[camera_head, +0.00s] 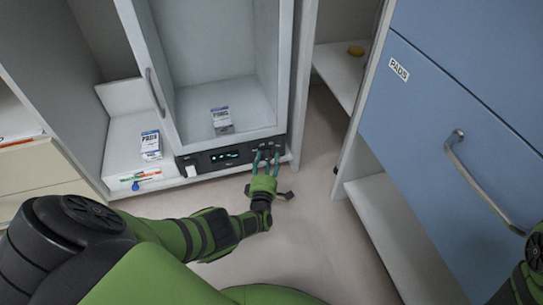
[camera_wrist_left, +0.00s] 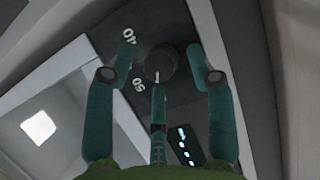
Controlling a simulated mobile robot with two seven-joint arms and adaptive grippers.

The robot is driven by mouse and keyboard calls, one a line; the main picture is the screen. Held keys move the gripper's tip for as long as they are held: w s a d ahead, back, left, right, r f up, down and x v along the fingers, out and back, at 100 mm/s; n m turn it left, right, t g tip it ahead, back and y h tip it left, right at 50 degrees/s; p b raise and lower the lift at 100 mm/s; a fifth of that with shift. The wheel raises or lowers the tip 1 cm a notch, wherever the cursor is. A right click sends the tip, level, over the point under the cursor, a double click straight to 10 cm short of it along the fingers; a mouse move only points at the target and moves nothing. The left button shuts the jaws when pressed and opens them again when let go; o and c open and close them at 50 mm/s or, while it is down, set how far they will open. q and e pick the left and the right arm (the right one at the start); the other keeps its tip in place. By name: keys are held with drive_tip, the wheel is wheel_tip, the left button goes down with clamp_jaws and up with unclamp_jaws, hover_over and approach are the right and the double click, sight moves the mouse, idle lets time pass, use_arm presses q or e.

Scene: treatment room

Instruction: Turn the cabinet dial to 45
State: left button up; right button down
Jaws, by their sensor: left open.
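The cabinet dial (camera_wrist_left: 160,65) is a dark round knob on a black panel in the left wrist view. A short white mark on it points toward the bottom of that view. A white 40 (camera_wrist_left: 129,36) and a white 50 (camera_wrist_left: 138,84) are printed to its left; the mark is nearer the 50. My left gripper (camera_wrist_left: 160,52) is open, its teal fingers spread on both sides of the dial and a third finger below it. Contact is unclear. In the head view the left gripper (camera_head: 267,156) is at the panel's right end, largely hiding the dial. My right gripper is out of view.
The cabinet's black front panel (camera_head: 205,163) has a lit display (camera_head: 226,155). A small box (camera_head: 222,121) stands inside the cabinet, another box (camera_head: 151,145) on the left shelf. A blue drawer unit (camera_head: 450,110) with a handle (camera_head: 485,185) stands right. Floor between is clear.

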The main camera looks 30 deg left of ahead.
use_arm(q)
drive_tip(key=shift+w+a, duration=0.1)
clamp_jaws()
